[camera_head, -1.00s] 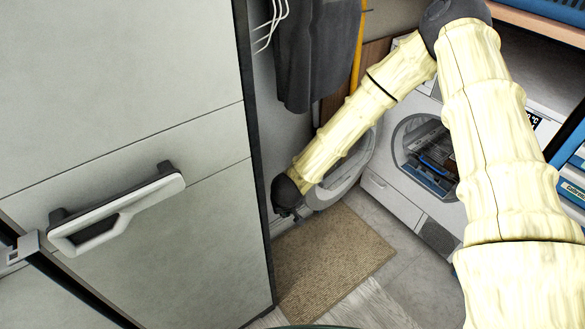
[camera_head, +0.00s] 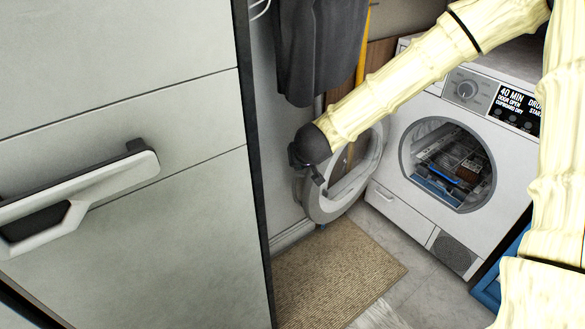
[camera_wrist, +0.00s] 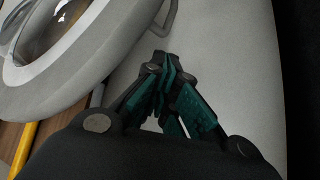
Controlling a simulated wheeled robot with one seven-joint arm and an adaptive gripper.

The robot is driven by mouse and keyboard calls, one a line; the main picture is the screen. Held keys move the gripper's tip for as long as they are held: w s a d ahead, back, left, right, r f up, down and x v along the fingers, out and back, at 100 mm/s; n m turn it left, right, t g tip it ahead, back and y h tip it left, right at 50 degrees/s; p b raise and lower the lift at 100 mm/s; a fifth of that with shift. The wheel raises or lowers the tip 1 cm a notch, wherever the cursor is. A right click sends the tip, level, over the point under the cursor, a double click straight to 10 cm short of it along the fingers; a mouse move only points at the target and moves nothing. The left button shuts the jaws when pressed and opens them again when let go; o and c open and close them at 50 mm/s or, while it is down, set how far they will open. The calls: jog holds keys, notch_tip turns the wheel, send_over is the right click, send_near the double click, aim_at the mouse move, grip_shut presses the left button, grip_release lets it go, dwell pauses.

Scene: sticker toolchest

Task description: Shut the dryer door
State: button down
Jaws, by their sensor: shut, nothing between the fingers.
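The dryer (camera_head: 408,196) is white and stands at the right in the head view. Its display includes the words "door open". Its round door (camera_head: 330,207) is swung wide open to the left of the opening, a pale ring around a clear window. In the wrist view the door's pale rim (camera_wrist: 62,98) fills the upper left. My gripper (camera_head: 318,182) is at the door's left side, partly overlapping it in the head view. In the wrist view my gripper (camera_wrist: 163,68) has its fingers together with nothing between them, beside the rim. I cannot tell whether it touches the door.
A beige mat (camera_head: 335,278) lies on the floor before the dryer. Dark cloth (camera_head: 318,50) hangs above the door, near a yellow pole (camera_head: 363,40). A large grey cabinet front (camera_head: 120,240) with a handle (camera_head: 85,192) takes up the left. Dark items show inside the drum.

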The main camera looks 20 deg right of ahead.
jog(key=b+x, duration=0.4)
jog(key=x, duration=0.5)
jog(key=shift+w+d+f, duration=0.2)
jog(key=shift+f, duration=0.15)
